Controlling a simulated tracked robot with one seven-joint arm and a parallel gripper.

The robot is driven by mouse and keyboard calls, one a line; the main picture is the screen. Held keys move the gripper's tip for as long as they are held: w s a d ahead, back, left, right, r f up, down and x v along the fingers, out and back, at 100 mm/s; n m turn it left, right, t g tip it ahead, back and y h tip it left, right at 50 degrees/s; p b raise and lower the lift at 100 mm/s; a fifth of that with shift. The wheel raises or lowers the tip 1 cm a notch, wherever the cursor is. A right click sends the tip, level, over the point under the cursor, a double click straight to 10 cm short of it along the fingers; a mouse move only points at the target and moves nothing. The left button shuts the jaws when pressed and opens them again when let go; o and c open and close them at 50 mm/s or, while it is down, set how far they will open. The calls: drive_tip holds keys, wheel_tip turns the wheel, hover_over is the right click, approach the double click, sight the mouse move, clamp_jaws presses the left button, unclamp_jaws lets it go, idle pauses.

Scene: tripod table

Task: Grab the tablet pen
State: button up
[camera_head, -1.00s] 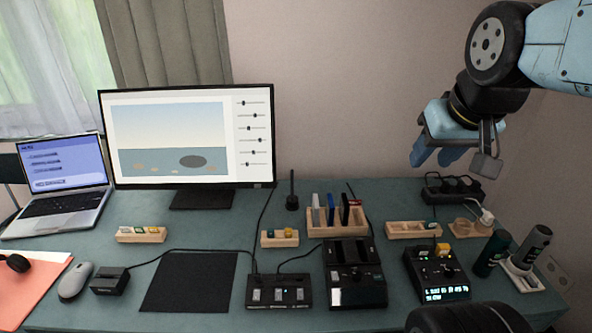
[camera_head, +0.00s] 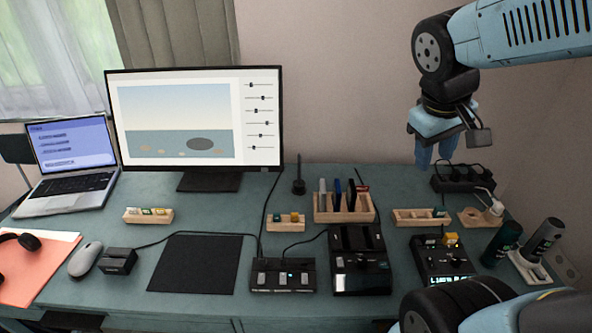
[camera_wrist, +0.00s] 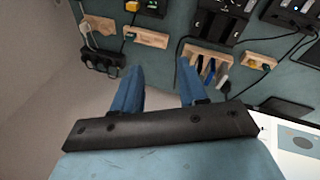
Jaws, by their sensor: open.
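A thin black pen-like stick (camera_head: 298,170) stands upright in a small round black base on the teal desk, right of the monitor; it looks like the tablet pen. I cannot make it out surely in the wrist view. My gripper (camera_head: 431,160) is above the back right of the desk, well to the right of the stick, with its blue fingers pointing down. In the wrist view my gripper (camera_wrist: 160,68) has its two blue fingers apart and nothing between them.
A wooden rack (camera_head: 344,212) with upright cards stands right of the stick. The monitor (camera_head: 275,120) is on its left. A power strip (camera_head: 462,178) lies below my gripper.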

drive_tip(key=w+f+n+g+h, duration=0.1)
drive_tip(key=w+f+n+h, duration=0.4)
drive_tip(key=w+n+h, duration=0.2)
drive_tip(key=n+t+y, duration=0.5)
drive_tip(key=n+t, duration=1.1)
drive_tip(key=n, duration=0.6)
approach(299, 162)
drive_tip(key=d+x, duration=0.1)
drive_tip(key=x, duration=0.6)
drive_tip(key=shift+a+x, duration=0.2)
drive_tip(key=shift+x, duration=1.1)
drive_tip(key=shift+a+x, duration=0.25)
drive_tip(key=shift+x, duration=1.05)
drive_tip(key=shift+w, duration=0.15)
drive_tip(key=shift+c, duration=0.2)
